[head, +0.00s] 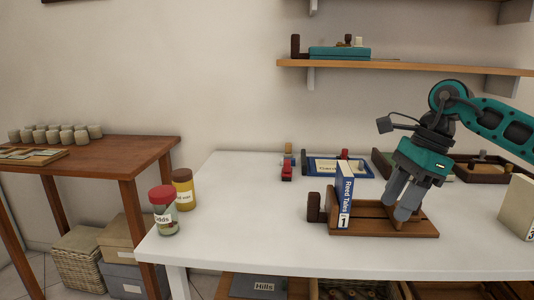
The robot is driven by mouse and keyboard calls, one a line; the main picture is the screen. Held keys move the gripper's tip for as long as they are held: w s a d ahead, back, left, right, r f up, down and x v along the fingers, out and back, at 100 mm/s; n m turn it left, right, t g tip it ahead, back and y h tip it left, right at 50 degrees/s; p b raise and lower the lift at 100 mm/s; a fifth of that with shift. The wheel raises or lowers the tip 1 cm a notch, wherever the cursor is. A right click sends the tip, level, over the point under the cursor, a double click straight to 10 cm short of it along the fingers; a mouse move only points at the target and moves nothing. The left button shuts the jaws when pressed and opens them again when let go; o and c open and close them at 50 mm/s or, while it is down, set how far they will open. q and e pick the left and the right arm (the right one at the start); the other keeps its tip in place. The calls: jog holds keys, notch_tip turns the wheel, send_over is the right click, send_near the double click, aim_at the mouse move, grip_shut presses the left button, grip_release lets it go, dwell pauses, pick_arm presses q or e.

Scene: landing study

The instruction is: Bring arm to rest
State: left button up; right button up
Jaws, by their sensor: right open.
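My right gripper (405,203) points down over the right part of a wooden book rack (390,225) on the white table. Its two grey fingers are apart with nothing seen between them. A blue and white book (344,197) marked 1 stands upright in the rack, left of the fingers and apart from them. My right arm reaches in from the right edge. My left gripper is not in view.
Two jars, one red-lidded (163,211) and one yellow (183,190), stand at the white table's (240,235) left end. A pale block (517,208) is at the right. Trays (337,167) lie behind the rack. A shelf (410,67) hangs above. The table's left middle is clear.

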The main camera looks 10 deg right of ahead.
jog(key=s+a+f+m+t+y, duration=0.1)
jog(key=s+a+m+t+y, duration=0.1)
jog(key=a+m+y, duration=0.6)
jog(key=s+a+f+m+t+y, duration=0.1)
jog(key=a+f+m+t+y, duration=0.15)
jog(key=a, duration=0.95)
jog(key=s+a+f+m+t+y, duration=0.1)
jog(key=s+a+m+t+y, duration=0.1)
jog(key=a+m+y, duration=0.65)
jog(key=d+f+m+t+h, duration=0.5)
jog(key=f+m+t+h, duration=0.65)
jog(key=m, duration=0.75)
jog(key=s+d+f+m+g+h, duration=0.6)
jog(key=s+f+m+g+h, duration=0.15)
jog(key=s+f+m, duration=0.45)
pick_arm(q)
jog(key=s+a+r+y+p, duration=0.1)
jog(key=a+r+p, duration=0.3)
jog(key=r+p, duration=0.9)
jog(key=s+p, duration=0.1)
jog(key=p, duration=0.7)
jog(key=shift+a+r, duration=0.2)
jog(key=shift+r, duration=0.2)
pick_arm(e)
jog(key=s+d+r+h, duration=0.1)
jog(key=d+r, duration=0.3)
jog(key=r, duration=0.8)
jog(key=shift+s+d+r+h, duration=0.2)
jog(key=shift+s+h, duration=0.15)
jog(key=shift+h, duration=0.05)
